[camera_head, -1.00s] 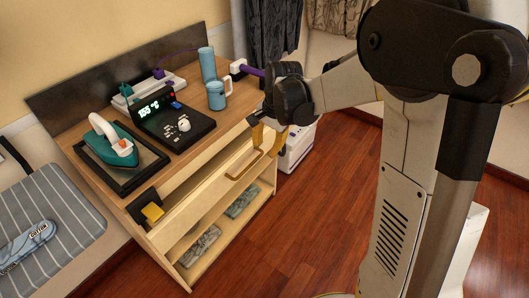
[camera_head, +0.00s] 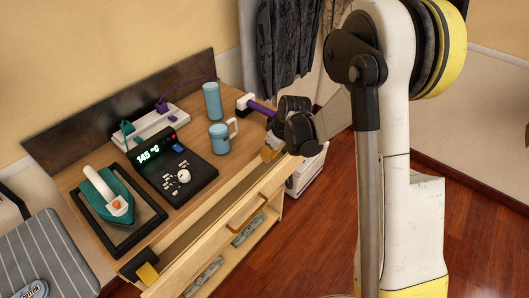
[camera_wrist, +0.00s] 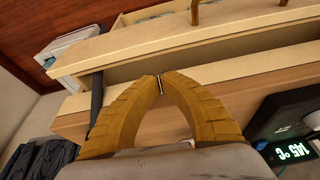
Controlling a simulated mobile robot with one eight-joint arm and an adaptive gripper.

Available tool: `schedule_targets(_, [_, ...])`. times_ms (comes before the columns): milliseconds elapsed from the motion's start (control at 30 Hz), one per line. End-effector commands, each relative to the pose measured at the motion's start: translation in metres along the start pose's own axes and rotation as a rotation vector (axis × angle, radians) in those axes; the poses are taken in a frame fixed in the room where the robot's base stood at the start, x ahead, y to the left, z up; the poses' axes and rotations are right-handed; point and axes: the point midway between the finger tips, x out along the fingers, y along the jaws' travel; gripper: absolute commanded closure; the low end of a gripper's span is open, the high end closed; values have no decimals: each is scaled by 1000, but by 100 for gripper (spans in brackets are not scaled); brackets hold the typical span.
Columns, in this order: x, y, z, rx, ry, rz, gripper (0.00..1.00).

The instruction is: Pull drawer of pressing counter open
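The pressing counter (camera_head: 75,180) stands at left with a wooden top. Its drawer (camera_head: 262,203) is pulled partly out, with a gap behind the front panel. A curved wooden handle (camera_head: 247,212) is on the front; part of it shows at the top of the wrist view (camera_wrist: 209,12). My gripper (camera_head: 271,153) is at the drawer's far right end, partly hidden by its own links. In the wrist view its yellow fingers (camera_wrist: 160,85) are closed together at the tips, behind the drawer front, apart from the handle. Nothing shows clearly between them.
On the counter are an iron (camera_head: 107,195), a black control unit (camera_head: 176,165), a blue mug (camera_head: 221,138), a blue cylinder (camera_head: 212,101) and a power strip (camera_head: 150,124). A white box (camera_head: 306,172) stands beside the counter. The wooden floor in front is free.

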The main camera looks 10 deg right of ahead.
Motion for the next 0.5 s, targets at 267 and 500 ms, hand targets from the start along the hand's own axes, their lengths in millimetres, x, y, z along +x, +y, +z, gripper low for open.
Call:
schedule_targets(267, [31,0,0,-52,4,-1,100])
schedule_targets(500, [75,0,0,-51,4,-1,100])
